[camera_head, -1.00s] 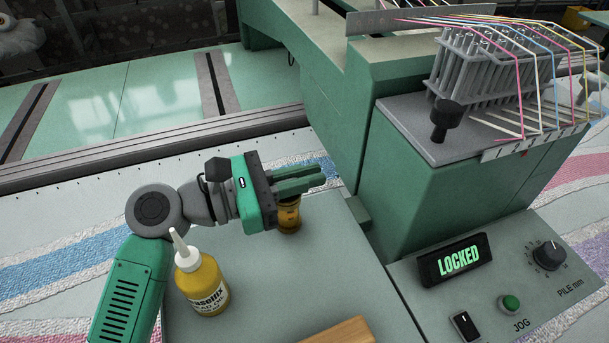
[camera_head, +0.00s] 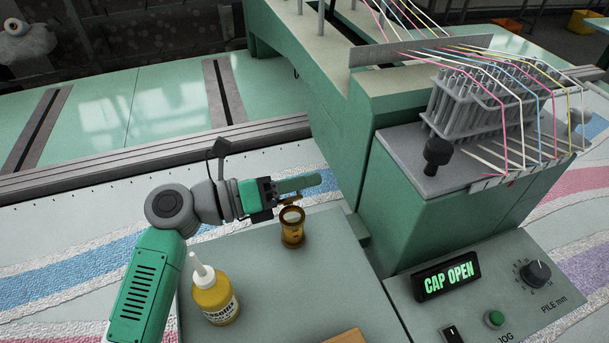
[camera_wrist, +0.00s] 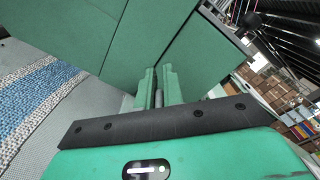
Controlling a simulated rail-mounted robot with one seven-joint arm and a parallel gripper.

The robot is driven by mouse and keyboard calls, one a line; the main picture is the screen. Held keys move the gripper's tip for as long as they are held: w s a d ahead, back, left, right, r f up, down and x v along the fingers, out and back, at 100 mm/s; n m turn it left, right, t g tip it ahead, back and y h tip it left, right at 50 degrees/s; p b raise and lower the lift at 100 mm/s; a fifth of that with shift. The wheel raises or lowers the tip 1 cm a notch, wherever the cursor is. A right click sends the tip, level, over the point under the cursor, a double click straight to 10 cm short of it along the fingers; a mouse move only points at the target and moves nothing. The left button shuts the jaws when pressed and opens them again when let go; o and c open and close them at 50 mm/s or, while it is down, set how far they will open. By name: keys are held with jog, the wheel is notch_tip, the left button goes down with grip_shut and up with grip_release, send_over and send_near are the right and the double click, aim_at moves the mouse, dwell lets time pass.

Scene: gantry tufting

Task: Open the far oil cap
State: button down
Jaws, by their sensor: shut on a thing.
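The amber oil cup (camera_head: 292,232) stands upright near the back right corner of the grey top. Its round mouth is uncovered, with a pale surface showing inside. A small brass-coloured piece, apparently the oil cap (camera_head: 290,200), shows under the fingers just above the cup's rim; whether it is hinged to the cup is unclear. My gripper (camera_head: 305,184) is shut on this cap and points right. In the wrist view, my gripper (camera_wrist: 158,88) has a thin grey piece between its fingers. The small display (camera_head: 446,277) reads "CAP OPEN".
A yellow oil bottle (camera_head: 215,300) with a white nozzle stands at the front left of the grey top (camera_head: 255,265). The green machine housing (camera_head: 425,205) rises to the right, with a black knob (camera_head: 438,152) and coloured yarns above. A wooden block edge (camera_head: 345,337) shows in front.

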jog(key=shift+w+a+f+n+p, duration=0.1)
jog(key=shift+w+f+n+p, duration=0.2)
jog(key=shift+n+p, duration=0.8)
jog(key=shift+w+a+f+n+p, duration=0.15)
jog(key=shift+w+n+p, duration=0.4)
jog(key=shift+n, duration=1.1)
jog(key=shift+w+a+f+n+p, duration=0.1)
jog(key=shift+w+f+n+p, duration=0.15)
jog(key=shift+n+p, duration=0.9)
jog(key=shift+f+n, duration=0.15)
jog(key=shift+n, duration=0.15)
jog(key=c, duration=1.6)
grip_release()
jog(key=shift+o, duration=0.2)
jog(key=v, duration=0.7)
jog(key=shift+a, duration=0.4)
jog(key=shift+s, duration=0.1)
